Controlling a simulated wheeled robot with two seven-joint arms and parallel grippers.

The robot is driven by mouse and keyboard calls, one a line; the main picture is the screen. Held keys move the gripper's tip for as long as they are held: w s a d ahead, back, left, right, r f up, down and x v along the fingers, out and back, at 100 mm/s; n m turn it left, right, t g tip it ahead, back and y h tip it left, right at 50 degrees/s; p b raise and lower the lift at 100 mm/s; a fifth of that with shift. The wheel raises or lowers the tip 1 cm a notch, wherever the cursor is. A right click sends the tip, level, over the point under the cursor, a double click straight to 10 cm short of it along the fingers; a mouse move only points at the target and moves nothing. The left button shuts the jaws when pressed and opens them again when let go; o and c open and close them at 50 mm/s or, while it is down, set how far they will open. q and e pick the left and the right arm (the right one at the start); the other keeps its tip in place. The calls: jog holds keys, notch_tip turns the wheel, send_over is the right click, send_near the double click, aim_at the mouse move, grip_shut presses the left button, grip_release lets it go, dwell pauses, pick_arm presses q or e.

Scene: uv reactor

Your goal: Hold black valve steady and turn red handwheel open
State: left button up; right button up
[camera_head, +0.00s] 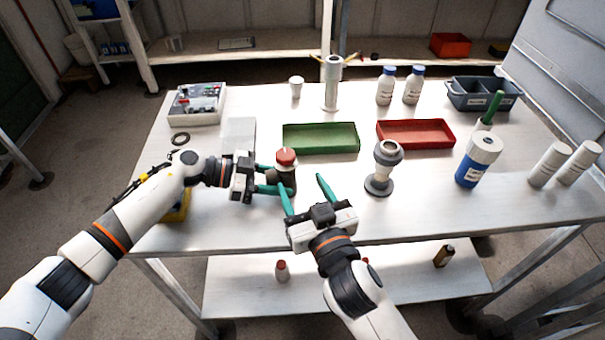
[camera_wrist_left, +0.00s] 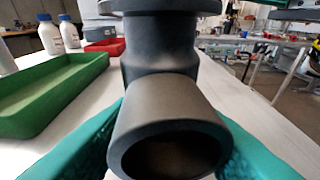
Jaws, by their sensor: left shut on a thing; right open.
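The black valve (camera_head: 285,176) stands upright on the white table, left of the middle, with the red handwheel (camera_head: 286,157) on top. My left gripper (camera_head: 268,179) comes in from the left and is shut on the valve body. In the left wrist view the dark valve (camera_wrist_left: 160,65) fills the middle, its round open port facing the camera, with teal fingers on both sides; the handwheel is out of that view. My right gripper (camera_head: 305,196) is open and empty in front of the valve and to its right, its fingers pointing toward the back of the table.
A green tray (camera_head: 320,151) lies behind the valve and a red tray (camera_head: 449,143) to its right. A grey flanged fitting (camera_head: 379,186) and a blue-white canister (camera_head: 467,174) stand to the right. A control box (camera_head: 196,119) sits at the back left. The table's front right is clear.

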pick_arm(q)
jog(key=o, duration=0.9)
jog(key=shift+c, duration=0.2)
